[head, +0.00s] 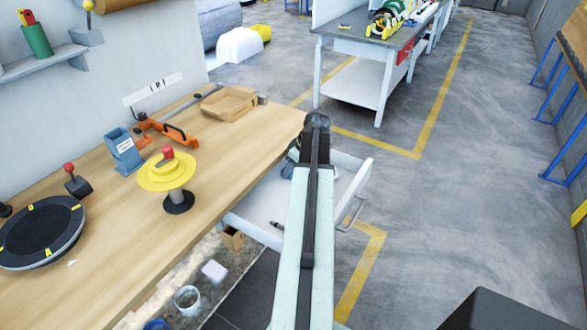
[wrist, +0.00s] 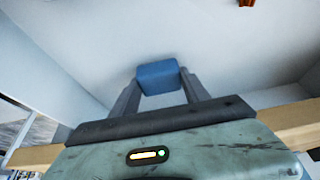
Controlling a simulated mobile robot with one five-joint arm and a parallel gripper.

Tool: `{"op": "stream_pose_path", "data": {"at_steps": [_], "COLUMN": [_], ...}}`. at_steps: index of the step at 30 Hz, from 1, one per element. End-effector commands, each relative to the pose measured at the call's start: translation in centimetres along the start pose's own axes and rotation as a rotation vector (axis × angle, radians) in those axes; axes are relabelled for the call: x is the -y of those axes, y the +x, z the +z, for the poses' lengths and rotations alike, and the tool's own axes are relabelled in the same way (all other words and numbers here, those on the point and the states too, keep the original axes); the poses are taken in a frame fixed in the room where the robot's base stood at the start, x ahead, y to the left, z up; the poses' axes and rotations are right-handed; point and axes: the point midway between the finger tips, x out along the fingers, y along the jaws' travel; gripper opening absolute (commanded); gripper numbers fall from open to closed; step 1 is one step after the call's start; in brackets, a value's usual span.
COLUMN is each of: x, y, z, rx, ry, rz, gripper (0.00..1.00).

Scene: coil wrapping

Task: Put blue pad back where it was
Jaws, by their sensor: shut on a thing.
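The blue pad (wrist: 158,78), a small blue block, is held between my two grey fingers in the wrist view. My gripper (wrist: 160,84) is shut on it. Behind the pad is a plain white surface, which looks like the inside of the open drawer; I cannot tell whether the pad touches it. In the head view the white drawer (head: 262,205) is pulled out under the wooden bench (head: 110,230). My arm covers its middle. The gripper end is mostly hidden behind my arm there, and the pad cannot be made out.
On the bench are a yellow disc stand (head: 168,174), a blue holder (head: 125,150), an orange tool (head: 170,132), a cardboard tray (head: 229,103) and a round dark turntable (head: 40,232). A small dark item (head: 277,226) lies in the drawer.

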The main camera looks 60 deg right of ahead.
Motion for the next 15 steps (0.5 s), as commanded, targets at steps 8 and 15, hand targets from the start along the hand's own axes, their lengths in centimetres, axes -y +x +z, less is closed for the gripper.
{"op": "stream_pose_path", "data": {"at_steps": [8, 15], "x": [-0.2, -0.25], "y": [0.15, -0.03], "z": [0.3, 0.29], "rx": [0.0, 0.0], "ry": [0.004, 0.005], "rz": [0.001, 0.002], "gripper": [0.75, 0.75]}}
